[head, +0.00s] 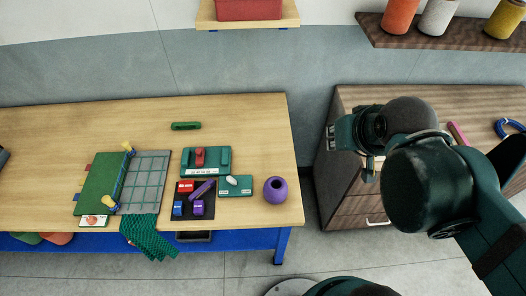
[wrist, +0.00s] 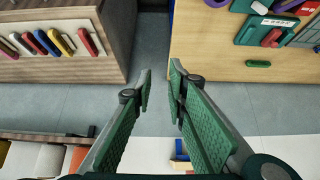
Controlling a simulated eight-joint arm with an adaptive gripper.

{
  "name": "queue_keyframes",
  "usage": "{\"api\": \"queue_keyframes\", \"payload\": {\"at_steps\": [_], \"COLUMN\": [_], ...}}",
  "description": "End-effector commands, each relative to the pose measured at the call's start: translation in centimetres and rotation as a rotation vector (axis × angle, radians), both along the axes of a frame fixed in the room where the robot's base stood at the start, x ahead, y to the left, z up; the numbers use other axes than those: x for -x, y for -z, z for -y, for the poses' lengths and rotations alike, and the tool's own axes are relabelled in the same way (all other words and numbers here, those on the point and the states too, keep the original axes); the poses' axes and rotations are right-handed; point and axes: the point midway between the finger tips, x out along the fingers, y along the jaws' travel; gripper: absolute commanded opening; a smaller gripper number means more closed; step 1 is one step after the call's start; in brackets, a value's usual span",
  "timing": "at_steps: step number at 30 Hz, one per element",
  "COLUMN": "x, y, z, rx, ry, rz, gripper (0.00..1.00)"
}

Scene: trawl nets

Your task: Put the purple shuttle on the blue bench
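The blue bench has a light wooden top (head: 245,120) and a blue frame. A purple bar (head: 203,190), possibly the shuttle, lies slanted on the bench in a dark square tray. In the wrist view several coloured shuttle-like bars lie in a row on the cabinet top; a blue-purple one (wrist: 46,42) is among them, its exact hue hard to tell. My gripper (wrist: 160,80) is open and empty, above the floor gap between cabinet and bench. In the head view my arm hides much of it and most of the cabinet top.
The brown cabinet (head: 350,100) stands right of the bench. A green bar (head: 186,126), a purple round pot (head: 275,189), and a green board with a grid panel (head: 145,180) are on the bench. A shelf (head: 450,36) holds spools. The bench's back right is clear.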

Motion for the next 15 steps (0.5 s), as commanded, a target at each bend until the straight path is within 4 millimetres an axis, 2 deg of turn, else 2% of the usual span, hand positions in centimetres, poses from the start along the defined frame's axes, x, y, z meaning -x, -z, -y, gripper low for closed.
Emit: {"api": "queue_keyframes", "payload": {"at_steps": [8,15], "x": [-0.1,-1.2], "y": [0.0,0.4], "z": [-0.2,-1.7], "rx": [0.005,0.043], "ry": [-0.015,-0.108], "rz": [-0.004,-0.032], "gripper": [0.16,0.16]}}
